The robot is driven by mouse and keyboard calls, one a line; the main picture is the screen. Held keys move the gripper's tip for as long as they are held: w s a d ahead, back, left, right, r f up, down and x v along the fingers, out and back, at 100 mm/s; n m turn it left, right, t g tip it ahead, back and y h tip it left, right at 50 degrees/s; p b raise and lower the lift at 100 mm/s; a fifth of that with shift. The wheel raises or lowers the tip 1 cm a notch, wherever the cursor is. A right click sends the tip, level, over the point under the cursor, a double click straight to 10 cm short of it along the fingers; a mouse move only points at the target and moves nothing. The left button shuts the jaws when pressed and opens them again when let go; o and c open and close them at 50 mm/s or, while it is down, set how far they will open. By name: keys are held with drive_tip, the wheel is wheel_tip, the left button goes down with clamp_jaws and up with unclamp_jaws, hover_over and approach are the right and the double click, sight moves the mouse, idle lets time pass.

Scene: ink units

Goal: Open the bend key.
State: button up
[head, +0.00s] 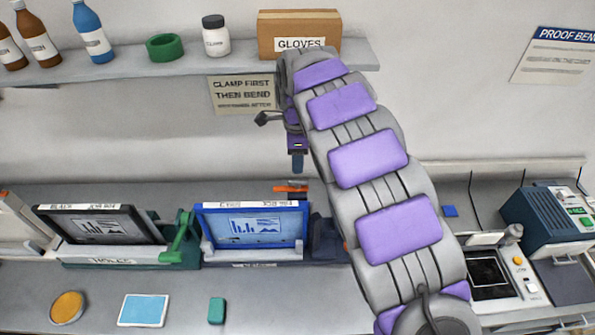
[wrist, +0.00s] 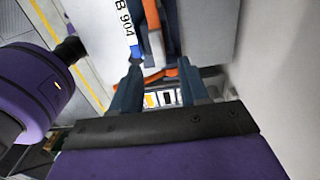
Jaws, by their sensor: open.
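No part is readably labelled as the bend key, so I cannot tell for sure which it is. A small orange bar (head: 291,188) shows just below my gripper (head: 297,165), behind the blue-framed unit (head: 206,232). In the wrist view, an orange piece (wrist: 158,75) lies between and beyond the two dark fingers of my gripper (wrist: 160,68). The fingers are apart, with no thing held between them. A dark blue part with an orange edge (wrist: 155,42) stands just beyond the fingertips.
A green unit with a black-framed plate (head: 100,226) stands left, with a green lever (head: 178,240). A shelf (head: 130,70) with bottles and a gloves box (head: 299,30) runs above. A blue machine (head: 545,225) stands right. A teal block (head: 217,311) lies in front.

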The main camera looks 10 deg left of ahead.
wheel_tip(320, 180, up, 10)
drive_tip(key=shift+a, duration=0.25)
idle(0.7)
